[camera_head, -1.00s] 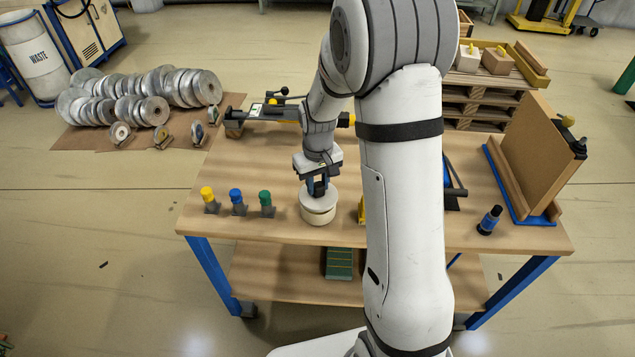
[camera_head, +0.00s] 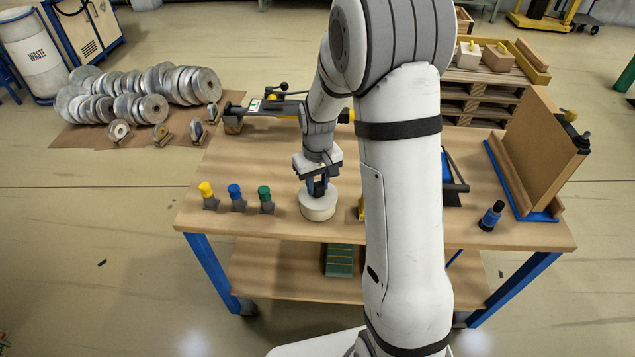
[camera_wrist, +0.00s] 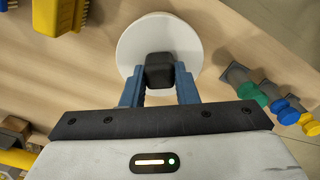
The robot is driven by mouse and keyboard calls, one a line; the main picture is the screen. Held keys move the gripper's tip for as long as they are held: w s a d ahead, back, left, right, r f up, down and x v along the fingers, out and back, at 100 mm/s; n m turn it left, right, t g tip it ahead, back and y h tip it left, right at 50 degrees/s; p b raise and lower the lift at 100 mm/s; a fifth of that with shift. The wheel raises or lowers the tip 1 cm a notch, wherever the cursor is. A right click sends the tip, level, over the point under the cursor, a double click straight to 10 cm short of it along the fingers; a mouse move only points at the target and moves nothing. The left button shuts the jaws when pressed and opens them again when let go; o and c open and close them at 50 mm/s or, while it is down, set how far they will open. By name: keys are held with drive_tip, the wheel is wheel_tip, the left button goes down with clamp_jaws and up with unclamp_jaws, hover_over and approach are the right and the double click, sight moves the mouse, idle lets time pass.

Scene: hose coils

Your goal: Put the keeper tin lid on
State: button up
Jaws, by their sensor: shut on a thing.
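The keeper tin (camera_head: 319,214) is a pale, round tin standing upright near the front edge of the workbench. Its white, round lid (camera_head: 325,202) sits level on top, with no clear gap visible between them in the head view. My gripper (camera_head: 319,187) points down over the lid. In the wrist view, the lid (camera_wrist: 134,48) is a white disc with a dark knob (camera_wrist: 160,70) at its middle. The blue fingers of my gripper (camera_wrist: 160,82) are shut on this knob. The lid hides most of the tin in the wrist view.
Yellow (camera_head: 208,195), blue (camera_head: 236,197) and green (camera_head: 265,198) capped pieces stand left of the tin. A yellow object (camera_head: 361,208) is close on its right, partly hidden by my arm. A dark blue bottle (camera_head: 491,216) and an upright board (camera_head: 541,150) stand farther right.

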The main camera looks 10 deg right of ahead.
drive_tip(key=o, duration=1)
drive_tip(key=shift+r+b, duration=0.35)
drive_tip(key=shift+r, duration=3.6)
